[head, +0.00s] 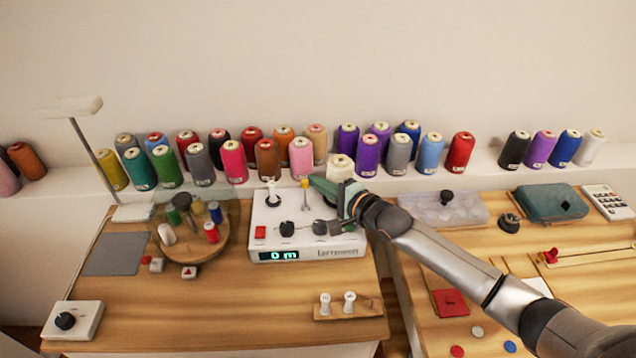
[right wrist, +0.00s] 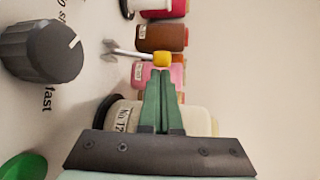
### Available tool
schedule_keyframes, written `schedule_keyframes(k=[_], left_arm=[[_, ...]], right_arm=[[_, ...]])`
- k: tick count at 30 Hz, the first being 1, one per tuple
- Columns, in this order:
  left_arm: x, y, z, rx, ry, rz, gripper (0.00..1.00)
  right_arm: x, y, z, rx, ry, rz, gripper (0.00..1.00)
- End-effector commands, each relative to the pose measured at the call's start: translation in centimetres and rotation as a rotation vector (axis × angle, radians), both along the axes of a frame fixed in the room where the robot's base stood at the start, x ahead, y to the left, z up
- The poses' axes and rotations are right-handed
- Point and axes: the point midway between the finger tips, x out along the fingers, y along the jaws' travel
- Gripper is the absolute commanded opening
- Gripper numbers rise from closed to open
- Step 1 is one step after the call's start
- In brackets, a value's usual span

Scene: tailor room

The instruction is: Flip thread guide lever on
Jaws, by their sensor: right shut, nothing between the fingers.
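The thread guide lever (head: 305,193) is a thin metal rod with a yellow tip, standing up from the top of a white winding machine (head: 262,214). In the right wrist view the lever's yellow tip (right wrist: 161,59) shows just past my fingertips. My right gripper (head: 317,184) comes in from the right, with its green fingers (right wrist: 162,74) pressed together and empty. The fingertips are very near the yellow tip; I cannot tell whether they touch it. My left gripper is not in view.
The machine has a red button (head: 260,232), dark knobs (head: 287,229) and a display reading 0 m (head: 284,255). A grey speed knob (right wrist: 42,50) is close in the wrist view. Thread cones, including a pink one (head: 301,157), line the ledge behind. A round spool carousel (head: 208,247) stands left.

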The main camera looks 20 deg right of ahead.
Motion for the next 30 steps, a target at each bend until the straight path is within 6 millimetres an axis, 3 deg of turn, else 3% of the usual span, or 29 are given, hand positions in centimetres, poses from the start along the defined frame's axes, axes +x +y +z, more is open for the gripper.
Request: schedule_keyframes(k=[30], left_arm=[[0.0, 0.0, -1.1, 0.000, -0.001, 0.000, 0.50]], right_arm=[[-0.9, 0.3, 0.3, -0.051, -0.179, -0.001, 0.00]])
